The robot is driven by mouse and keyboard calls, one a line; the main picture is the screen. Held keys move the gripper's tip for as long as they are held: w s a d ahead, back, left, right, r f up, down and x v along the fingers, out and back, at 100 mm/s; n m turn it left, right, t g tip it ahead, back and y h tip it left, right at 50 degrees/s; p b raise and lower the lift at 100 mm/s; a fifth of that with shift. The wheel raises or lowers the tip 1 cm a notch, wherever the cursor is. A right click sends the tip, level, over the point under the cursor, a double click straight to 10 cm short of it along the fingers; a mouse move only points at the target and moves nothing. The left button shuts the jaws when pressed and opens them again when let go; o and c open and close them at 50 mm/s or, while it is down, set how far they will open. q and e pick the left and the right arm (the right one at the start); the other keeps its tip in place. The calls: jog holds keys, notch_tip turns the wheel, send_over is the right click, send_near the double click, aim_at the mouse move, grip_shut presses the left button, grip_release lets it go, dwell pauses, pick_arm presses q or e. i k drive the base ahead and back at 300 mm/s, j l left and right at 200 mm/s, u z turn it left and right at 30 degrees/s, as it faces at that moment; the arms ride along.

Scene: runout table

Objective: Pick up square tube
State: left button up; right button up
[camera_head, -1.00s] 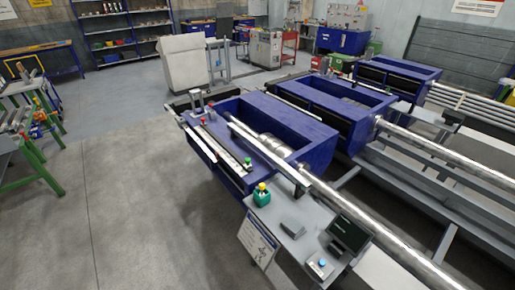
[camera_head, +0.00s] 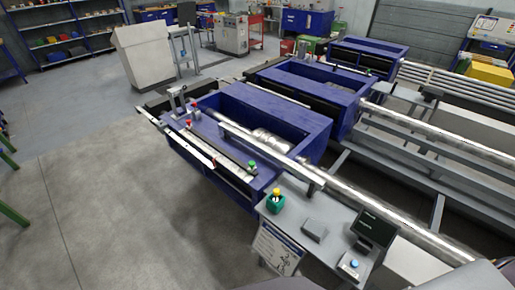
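A long, bright metal tube (camera_head: 390,215) runs diagonally from the nearest blue machine down to the lower right. Its section is too small to tell for sure as square. A thinner grey bar (camera_head: 252,137) lies along the top of the machine, in line with it. A second long shiny tube (camera_head: 440,133) runs out of the machine behind and looks round. Neither of my grippers is in view. Dark and grey shapes at the bottom right edge may be parts of my arms.
The nearest blue machine (camera_head: 313,127) stands mid-picture. A grey control shelf (camera_head: 290,219) carries a green box with a yellow button (camera_head: 275,201), a small screen (camera_head: 374,229) and a blue button (camera_head: 354,264). A white cabinet (camera_head: 147,54) stands behind. The floor at left is clear.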

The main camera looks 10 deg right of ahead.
aim_at(305, 175)
jog(key=i+j, duration=0.2)
jog(key=i+j+z, duration=0.1)
jog(key=j, duration=0.35)
jog(key=i+j, duration=0.25)
jog(key=i+j+z, duration=0.1)
jog(key=j, duration=0.3)
jog(key=i, duration=0.1)
